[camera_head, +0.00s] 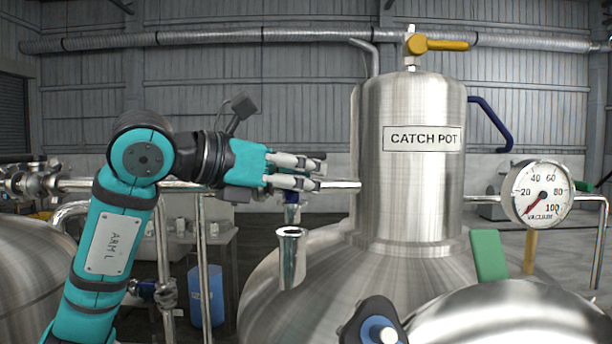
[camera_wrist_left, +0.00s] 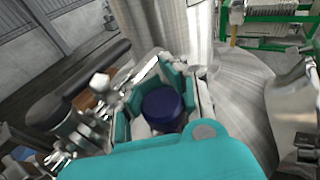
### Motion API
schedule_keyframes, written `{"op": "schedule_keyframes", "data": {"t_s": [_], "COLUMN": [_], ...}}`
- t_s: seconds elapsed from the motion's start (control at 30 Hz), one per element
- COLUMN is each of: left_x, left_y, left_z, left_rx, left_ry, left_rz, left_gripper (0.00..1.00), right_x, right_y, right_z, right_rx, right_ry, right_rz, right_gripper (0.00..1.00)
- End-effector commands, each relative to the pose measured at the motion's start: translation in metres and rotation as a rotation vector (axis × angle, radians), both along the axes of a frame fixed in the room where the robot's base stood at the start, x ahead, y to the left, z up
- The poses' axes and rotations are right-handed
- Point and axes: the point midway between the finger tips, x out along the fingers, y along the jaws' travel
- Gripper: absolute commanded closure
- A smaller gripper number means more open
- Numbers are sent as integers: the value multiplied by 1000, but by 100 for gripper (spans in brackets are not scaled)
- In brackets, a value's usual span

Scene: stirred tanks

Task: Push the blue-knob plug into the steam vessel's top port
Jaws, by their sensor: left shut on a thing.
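My left gripper (camera_head: 308,174) comes in from the left and is shut on the blue-knob plug (camera_head: 292,197). In the left wrist view the plug's dark blue knob (camera_wrist_left: 163,104) sits between the fingers. In the head view the plug hangs below the fingers, tip down, its upper part hidden by them. Just under it is the steel top port (camera_head: 291,262), an upright tube with an open rim, on the rounded steel vessel (camera_head: 275,308). The plug's tip appears slightly above the rim; the depth between them is hard to tell. My right gripper is not in view.
A tall cylinder labelled CATCH POT (camera_head: 420,185) with a yellow-handled valve (camera_head: 440,45) stands right of the port. A vacuum gauge (camera_head: 541,193) is farther right. A horizontal pipe (camera_head: 340,186) runs behind my gripper. A steel dome (camera_head: 510,318) fills the lower right.

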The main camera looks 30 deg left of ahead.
Motion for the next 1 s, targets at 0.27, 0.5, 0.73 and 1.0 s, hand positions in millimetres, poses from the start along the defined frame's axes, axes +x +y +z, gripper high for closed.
{"op": "schedule_keyframes", "data": {"t_s": [0.27,0.5,0.73,1.0], "left_x": [0,0,0,0], "left_y": [0,0,0,0], "left_z": [-8,-15,-20,-27], "left_rx": [0,0,0,0], "left_ry": [0,0,0,0], "left_rz": [0,0,0,0], "left_gripper": [100,100,100,100], "right_x": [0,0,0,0], "right_y": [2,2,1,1], "right_z": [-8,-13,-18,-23], "right_rx": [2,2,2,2], "right_ry": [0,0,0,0], "right_rz": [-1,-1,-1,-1], "right_gripper": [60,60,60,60]}}
